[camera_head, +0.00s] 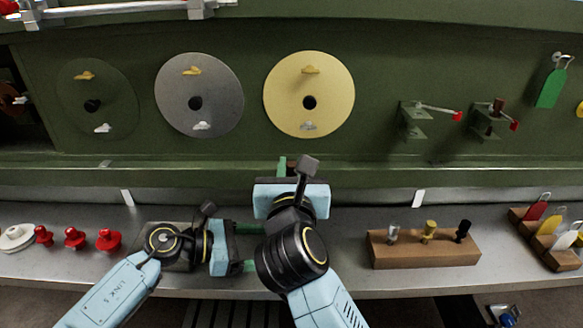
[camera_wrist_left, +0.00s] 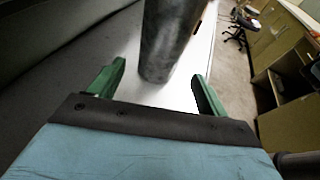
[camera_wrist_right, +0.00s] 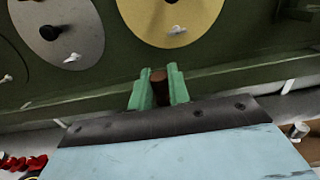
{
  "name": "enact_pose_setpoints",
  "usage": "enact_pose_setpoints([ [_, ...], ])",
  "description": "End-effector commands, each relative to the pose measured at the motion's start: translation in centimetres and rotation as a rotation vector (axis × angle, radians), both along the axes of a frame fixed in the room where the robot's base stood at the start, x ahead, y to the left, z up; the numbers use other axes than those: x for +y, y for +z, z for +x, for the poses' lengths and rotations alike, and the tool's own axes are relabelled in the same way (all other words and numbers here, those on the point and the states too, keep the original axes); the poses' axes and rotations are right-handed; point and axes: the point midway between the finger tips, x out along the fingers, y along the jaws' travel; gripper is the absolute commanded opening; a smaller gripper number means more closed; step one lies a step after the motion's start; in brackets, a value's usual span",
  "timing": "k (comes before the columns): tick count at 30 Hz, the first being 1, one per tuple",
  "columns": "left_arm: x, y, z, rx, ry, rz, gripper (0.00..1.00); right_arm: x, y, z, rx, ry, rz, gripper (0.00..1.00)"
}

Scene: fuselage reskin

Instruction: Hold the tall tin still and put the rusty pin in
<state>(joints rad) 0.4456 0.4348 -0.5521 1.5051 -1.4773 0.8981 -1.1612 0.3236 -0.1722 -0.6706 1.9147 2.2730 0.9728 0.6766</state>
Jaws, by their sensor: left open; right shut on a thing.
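My right gripper (camera_head: 291,163) is shut on the rusty pin and holds it in front of the green panel, above the bench. In the right wrist view the brown pin (camera_wrist_right: 159,86) shows upright between the green fingers (camera_wrist_right: 158,88). My left gripper (camera_head: 250,248) is low over the bench, open and pointing right. In the left wrist view a tall grey mottled tin (camera_wrist_left: 170,40) stands just ahead, between and slightly beyond the open fingertips (camera_wrist_left: 158,72), with gaps on both sides. Its top is out of that frame. In the head view my right arm hides the tin.
The panel carries a dark, a grey (camera_head: 215,90) and a cream disc (camera_head: 325,85), plus brackets with red-tipped levers (camera_head: 435,112). Red knobs (camera_head: 75,238) stand at left on the bench. A wooden block (camera_head: 425,250) with several pegs and a tag rack (camera_head: 545,240) stand at right.

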Motion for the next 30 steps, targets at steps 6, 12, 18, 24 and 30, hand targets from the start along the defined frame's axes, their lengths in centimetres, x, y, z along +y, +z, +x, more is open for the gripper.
enact_pose_setpoints([
  [6,-3.0,-0.9,1.0,0.0,0.0,-0.003,0.77,0.0,0.0,0.0,-0.001,0.0,0.0,0.0],
  [12,-4.9,-1.5,1.5,0.002,0.002,-0.003,0.77,0.0,0.0,0.0,-0.001,0.0,0.0,0.0],
  [18,-5.6,-1.8,1.8,0.001,0.003,-0.002,0.77,0.0,0.0,0.0,0.0,0.0,0.0,0.0],
  [24,-5.7,-1.8,1.8,0.001,0.003,-0.001,0.77,0.0,0.0,0.0,-0.001,0.0,0.0,0.0],
  [30,-5.7,-1.8,1.8,0.001,0.003,-0.001,0.6,0.0,0.0,0.0,-0.001,0.0,0.0,0.0],
])
